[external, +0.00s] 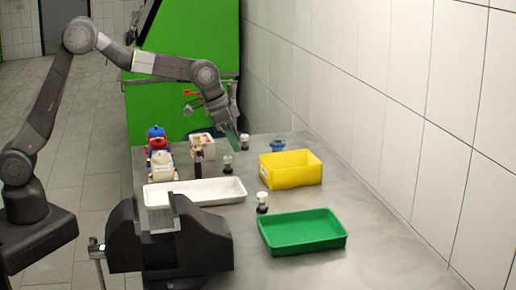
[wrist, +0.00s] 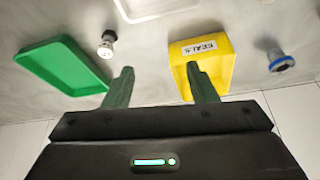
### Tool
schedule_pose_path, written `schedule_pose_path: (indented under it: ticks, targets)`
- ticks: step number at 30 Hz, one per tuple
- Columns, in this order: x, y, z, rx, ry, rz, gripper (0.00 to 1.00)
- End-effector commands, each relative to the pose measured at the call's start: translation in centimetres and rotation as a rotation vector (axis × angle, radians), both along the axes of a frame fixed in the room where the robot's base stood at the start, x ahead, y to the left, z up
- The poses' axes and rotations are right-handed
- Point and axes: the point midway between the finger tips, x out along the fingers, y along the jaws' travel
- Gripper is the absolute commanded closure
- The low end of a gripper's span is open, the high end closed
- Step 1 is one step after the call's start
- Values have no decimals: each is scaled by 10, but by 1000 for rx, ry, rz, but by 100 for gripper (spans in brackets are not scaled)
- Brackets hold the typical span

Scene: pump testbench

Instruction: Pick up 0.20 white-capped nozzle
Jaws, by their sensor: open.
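Several small nozzles with pale caps stand on the metal bench: one (external: 262,202) between the white and green trays, one (external: 227,164) behind the white tray, and one (external: 244,142) farther back. I cannot read which is the 0.20 one. In the wrist view one white-capped nozzle (wrist: 106,44) with a dark body stands beside the green tray. My gripper (external: 225,122) is above the far part of the bench. In the wrist view my gripper (wrist: 160,84) has its two fingers spread apart with nothing between them.
A yellow bin (external: 290,178) with a label, a green tray (external: 302,247) and a white tray (external: 160,195) lie on the bench. A blue-ringed part (external: 278,147) stands behind the bin. A black vise (external: 200,245) is in front; small bottles (external: 157,140) stand left. Tiled wall bounds the right.

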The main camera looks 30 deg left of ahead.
Motion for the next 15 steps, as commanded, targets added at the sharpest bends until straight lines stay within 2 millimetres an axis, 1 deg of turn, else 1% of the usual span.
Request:
schedule_pose_path:
  ticks: [1, 3, 6, 9, 11, 14, 15]
  targets:
    - [-19, -24, -9, 2, -1, -38, 48]
    - [-39, -47, -13, 3, -2, -71, 48]
    - [-58, -68, -17, 4, -4, -102, 48]
    - [-68, -78, -20, 6, -4, -114, 48]
    - [-68, -82, -25, 7, -3, -117, 48]
    - [-65, -87, -40, 9, -2, -117, 48]
    - [-64, -89, -48, 10, -1, -117, 48]
